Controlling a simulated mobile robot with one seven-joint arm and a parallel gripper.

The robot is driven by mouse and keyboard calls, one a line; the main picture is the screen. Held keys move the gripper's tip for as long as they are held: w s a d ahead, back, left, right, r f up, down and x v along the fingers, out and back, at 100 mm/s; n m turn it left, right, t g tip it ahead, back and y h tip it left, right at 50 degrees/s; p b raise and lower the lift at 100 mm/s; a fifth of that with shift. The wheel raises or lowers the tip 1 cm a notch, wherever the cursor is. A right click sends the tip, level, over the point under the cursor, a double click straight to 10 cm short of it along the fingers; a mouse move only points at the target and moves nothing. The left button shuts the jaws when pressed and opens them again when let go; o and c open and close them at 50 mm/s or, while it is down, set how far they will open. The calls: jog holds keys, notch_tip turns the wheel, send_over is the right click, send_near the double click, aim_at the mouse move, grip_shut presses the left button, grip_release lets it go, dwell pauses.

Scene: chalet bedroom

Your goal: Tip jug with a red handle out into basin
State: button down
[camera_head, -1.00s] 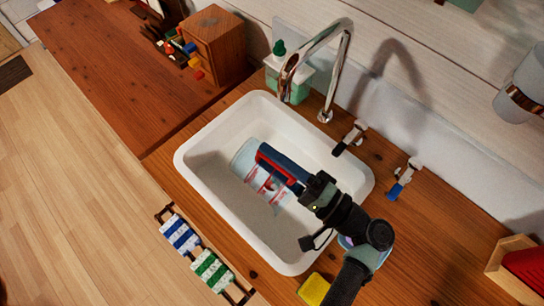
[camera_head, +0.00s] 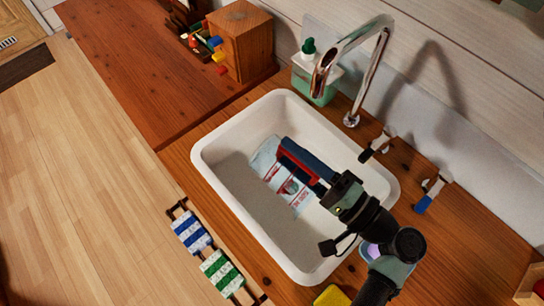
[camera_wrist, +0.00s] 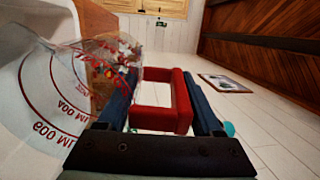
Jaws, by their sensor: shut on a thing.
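The jug (camera_head: 289,190) is clear with red markings and a red handle. In the head view it is tipped well over on its side, inside the outline of the white basin (camera_head: 224,190). Its height above the basin floor cannot be told. My gripper (camera_head: 290,153) is shut on the red handle, which shows between its blue fingers in the wrist view (camera_wrist: 165,105). There the jug's clear wall (camera_wrist: 75,95) is at the left, with its volume marks upside down. Whether anything is in the jug cannot be told.
A chrome tap (camera_head: 372,70) arches behind the basin, with two tap levers to its right. A green soap bottle (camera_head: 318,80) stands beside the tap. A yellow sponge (camera_head: 332,296) lies at the front rim. Striped cloths (camera_head: 192,233) hang at the counter's front edge.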

aim_at(269, 146)
jog(key=shift+w+a+r+g+h+p, duration=0.2)
jog(key=shift+w+a+g+h+p, duration=0.25)
jog(key=shift+p, duration=0.55)
jog(key=w+a+g+h+p, duration=0.1)
jog(key=p, duration=0.1)
jog(key=w+a+f+g+h+p, duration=0.1)
jog(key=w+a+p, duration=0.1)
jog(key=p, duration=0.1)
jog(key=shift+f+g+h+p, duration=0.15)
jog(key=shift+g+h+p, duration=0.1)
jog(key=shift+p, duration=0.1)
notch_tip(269, 146, down, 15)
jog(key=w+a+g+h+p, duration=0.1)
jog(key=w+a+g+h, duration=0.1)
jog(key=g+h, duration=0.8)
jog(key=shift+g+h+p, duration=0.3)
jog(key=shift+h+p, duration=0.05)
jog(key=shift+h, duration=0.05)
jog(key=shift+r, duration=0.2)
